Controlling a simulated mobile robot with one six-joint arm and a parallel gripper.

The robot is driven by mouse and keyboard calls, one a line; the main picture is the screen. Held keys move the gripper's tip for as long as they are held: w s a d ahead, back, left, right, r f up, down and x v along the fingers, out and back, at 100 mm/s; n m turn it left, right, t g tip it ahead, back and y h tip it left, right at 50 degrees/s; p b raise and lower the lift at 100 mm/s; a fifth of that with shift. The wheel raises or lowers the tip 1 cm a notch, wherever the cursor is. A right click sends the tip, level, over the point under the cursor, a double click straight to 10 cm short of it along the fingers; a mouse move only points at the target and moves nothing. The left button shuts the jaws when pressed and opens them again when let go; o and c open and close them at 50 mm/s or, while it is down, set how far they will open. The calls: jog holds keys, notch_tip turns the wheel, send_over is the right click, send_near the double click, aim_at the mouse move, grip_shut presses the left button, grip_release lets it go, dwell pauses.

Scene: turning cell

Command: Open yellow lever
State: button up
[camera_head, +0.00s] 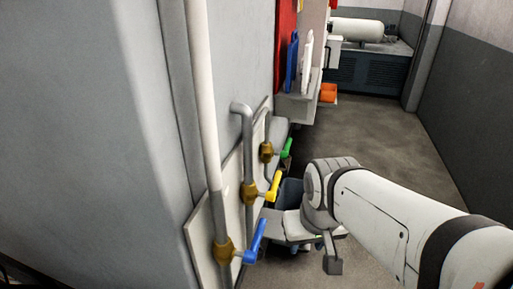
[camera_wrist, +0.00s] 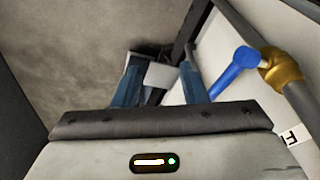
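The yellow lever (camera_head: 274,186) is on the middle of three brass valves (camera_head: 250,194) on a white wall panel in the head view. It points up and to the right of its pipe. It does not show in the wrist view. My gripper (camera_wrist: 160,76) is open, with its two blue fingers apart and no lever between them. In the head view my wrist is to the right of the valves, with the hand partly hidden and close to the yellow and blue levers. I cannot tell whether it touches either.
A blue lever (camera_head: 255,240) is on the nearest valve; it also shows right of my fingers in the wrist view (camera_wrist: 234,74). A green lever (camera_head: 287,148) is on the farthest valve. The floor (camera_head: 385,130) beyond is clear.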

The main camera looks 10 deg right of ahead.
jog(key=w+a+g+y+p, duration=0.1)
jog(key=w+y+p, duration=0.1)
jog(key=w+y, duration=0.1)
jog(key=w+a+m+g+y+p, duration=0.1)
jog(key=w+y+p, duration=0.1)
jog(key=w+y, duration=0.1)
jog(key=w+a+f+g+y+p, duration=0.1)
jog(key=w+a+y, duration=0.1)
jog(key=w, duration=0.3)
jog(key=shift+g+y+p, duration=0.3)
jog(key=shift+y+p, duration=0.1)
jog(key=shift+y, duration=0.1)
jog(key=m+t+y+p, duration=0.4)
jog(key=t+y, duration=0.2)
jog(key=t, duration=0.1)
send_near(275, 184)
jog(key=w+a+f, duration=0.1)
jog(key=w+a, duration=0.2)
jog(key=w, duration=0.1)
jog(key=p+x, duration=0.1)
jog(key=x, duration=0.6)
jog(key=shift+a+f+p, duration=0.2)
jog(key=shift+f+p, duration=0.2)
jog(key=shift+c, duration=0.5)
grip_shut()
